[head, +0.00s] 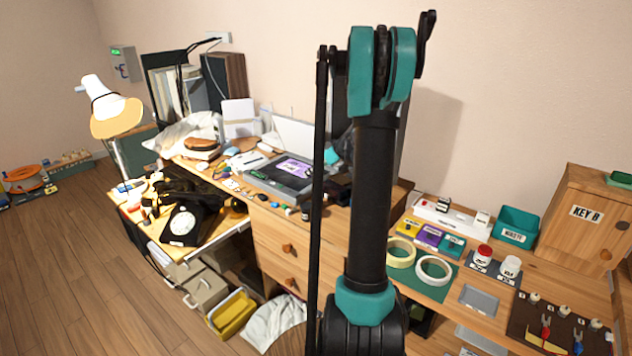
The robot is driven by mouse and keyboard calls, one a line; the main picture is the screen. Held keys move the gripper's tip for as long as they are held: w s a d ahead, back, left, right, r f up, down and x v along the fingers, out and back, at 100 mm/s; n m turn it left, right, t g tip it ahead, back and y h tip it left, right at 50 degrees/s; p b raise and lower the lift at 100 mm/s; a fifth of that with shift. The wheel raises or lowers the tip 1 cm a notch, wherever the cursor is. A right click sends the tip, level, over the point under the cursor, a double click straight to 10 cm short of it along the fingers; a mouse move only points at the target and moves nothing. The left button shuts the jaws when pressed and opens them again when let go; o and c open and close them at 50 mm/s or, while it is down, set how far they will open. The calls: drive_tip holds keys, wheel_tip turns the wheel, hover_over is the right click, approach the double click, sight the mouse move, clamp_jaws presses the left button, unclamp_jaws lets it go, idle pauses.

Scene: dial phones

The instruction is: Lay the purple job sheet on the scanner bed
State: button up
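The purple job sheet (294,168) lies on the dark flat bed of what looks like the scanner (272,178), on the wooden desk. A pale upright panel (297,134), perhaps its lid, stands behind it. The sheet looks flat, but it is small in view and I cannot tell how squarely it lies. My arm rises through the middle of the view and hides what is right of the scanner. A dark part (336,188) behind my arm, right of the sheet, may be my gripper. Its fingers cannot be made out.
Small items crowd the desk around the scanner. A black dial phone (182,224) and a white lamp (112,110) are at left. The right-hand bench holds tape rings (434,270), a teal bin (517,226) and a wooden key box (587,212).

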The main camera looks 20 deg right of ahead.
drive_tip(key=shift+f, duration=2.65)
drive_tip(key=o, duration=1.1)
